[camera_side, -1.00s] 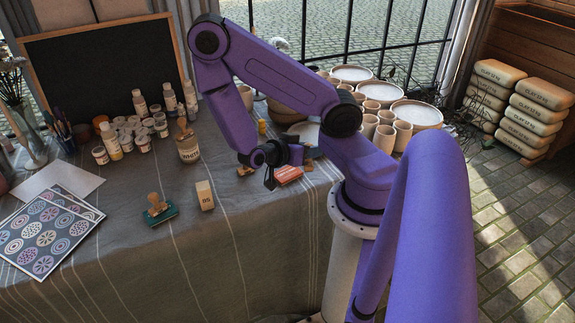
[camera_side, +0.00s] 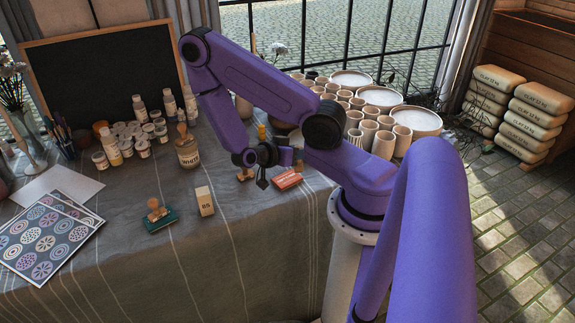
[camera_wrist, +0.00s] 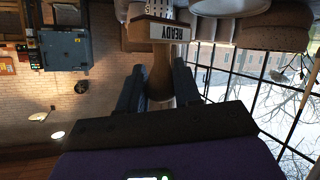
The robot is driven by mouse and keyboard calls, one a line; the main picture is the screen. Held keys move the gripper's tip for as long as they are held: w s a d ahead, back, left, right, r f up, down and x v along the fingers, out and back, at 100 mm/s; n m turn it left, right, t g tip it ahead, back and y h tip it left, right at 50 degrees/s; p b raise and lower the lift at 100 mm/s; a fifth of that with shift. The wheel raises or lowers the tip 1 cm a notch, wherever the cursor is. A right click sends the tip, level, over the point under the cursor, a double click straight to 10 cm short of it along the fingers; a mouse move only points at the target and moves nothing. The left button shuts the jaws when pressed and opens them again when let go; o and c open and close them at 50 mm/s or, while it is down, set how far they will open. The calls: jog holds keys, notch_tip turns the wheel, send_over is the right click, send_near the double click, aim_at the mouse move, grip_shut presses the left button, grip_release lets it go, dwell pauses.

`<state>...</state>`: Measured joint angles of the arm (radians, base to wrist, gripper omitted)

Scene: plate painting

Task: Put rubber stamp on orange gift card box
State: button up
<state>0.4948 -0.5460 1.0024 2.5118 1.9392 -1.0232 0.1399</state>
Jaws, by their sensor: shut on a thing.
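In the wrist view, my gripper (camera_wrist: 160,88) is shut on the wooden handle of a rubber stamp (camera_wrist: 159,30). The stamp has a pale label reading READY on its block. In the side view, my gripper (camera_side: 266,168) is above the table, just left of a small orange-red box (camera_side: 287,180), which appears to be the orange gift card box. The box lies flat on the cloth with its top bare. The held stamp is hard to make out in the side view because the gripper and arm cover it.
A wooden-handled stamp rests on a teal box (camera_side: 160,219) at the left. A pale upright block (camera_side: 205,201) stands near it. The WHITE jar (camera_side: 188,152) is behind. Many clay cups (camera_side: 384,144) crowd the back right. Front cloth is clear.

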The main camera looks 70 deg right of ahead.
jog(key=w+d+f, duration=0.1)
jog(key=f, duration=0.1)
jog(key=w+d+f, duration=0.4)
jog(key=shift+d+f, duration=0.1)
jog(key=shift+f, duration=0.3)
jog(key=shift+w+f, duration=0.15)
jog(key=shift+f, duration=1.55)
jog(key=o, duration=1)
